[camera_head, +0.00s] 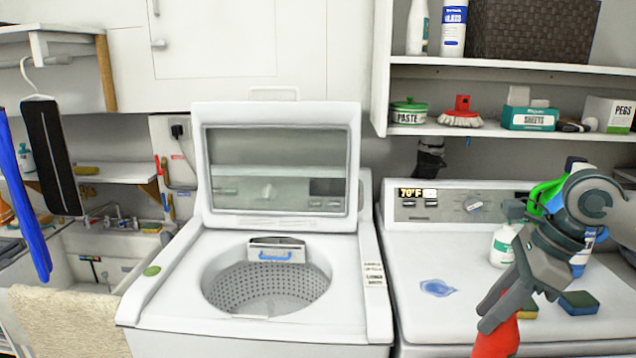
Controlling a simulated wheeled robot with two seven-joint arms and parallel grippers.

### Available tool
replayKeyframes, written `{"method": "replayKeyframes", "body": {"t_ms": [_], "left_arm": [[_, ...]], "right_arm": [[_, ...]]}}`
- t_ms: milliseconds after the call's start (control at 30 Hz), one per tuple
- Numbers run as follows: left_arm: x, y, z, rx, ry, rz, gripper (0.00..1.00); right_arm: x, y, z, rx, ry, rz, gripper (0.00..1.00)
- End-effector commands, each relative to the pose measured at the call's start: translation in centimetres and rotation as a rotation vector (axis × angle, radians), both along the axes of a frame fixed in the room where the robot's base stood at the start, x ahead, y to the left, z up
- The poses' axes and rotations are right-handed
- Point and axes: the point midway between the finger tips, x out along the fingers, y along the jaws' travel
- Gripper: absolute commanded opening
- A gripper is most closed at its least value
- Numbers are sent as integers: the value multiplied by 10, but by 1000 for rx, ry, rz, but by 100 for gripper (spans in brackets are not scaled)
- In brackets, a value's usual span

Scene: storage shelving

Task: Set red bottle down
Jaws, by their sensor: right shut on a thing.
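The red bottle (497,341) is at the bottom edge of the head view, and its lower part is cut off by the frame. My right gripper (500,305) reaches down from the right and is shut on the top of the bottle. The bottle shows in front of the dryer's front edge. Whether it touches anything below cannot be seen. My left gripper is not in view.
The white dryer top (435,250) holds a blue spill (437,288), a white bottle (503,245) and sponges (578,303), partly behind my arm. The washer (150,290) stands open on the left. Shelves (470,131) with supplies hang above the dryer.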

Motion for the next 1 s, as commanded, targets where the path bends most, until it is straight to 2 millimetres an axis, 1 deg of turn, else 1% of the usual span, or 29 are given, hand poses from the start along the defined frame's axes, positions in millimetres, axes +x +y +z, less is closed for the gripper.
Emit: {"method": "replayKeyframes", "body": {"t_ms": [267,567,767,1000], "left_arm": [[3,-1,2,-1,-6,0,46],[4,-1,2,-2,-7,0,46],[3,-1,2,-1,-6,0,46],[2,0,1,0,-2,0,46]], "right_arm": [[-11,19,-31,2,1,385,0],[-29,40,-68,2,0,843,0],[-45,56,-94,1,1,1184,0],[-69,74,-126,1,-1,1605,0]]}}
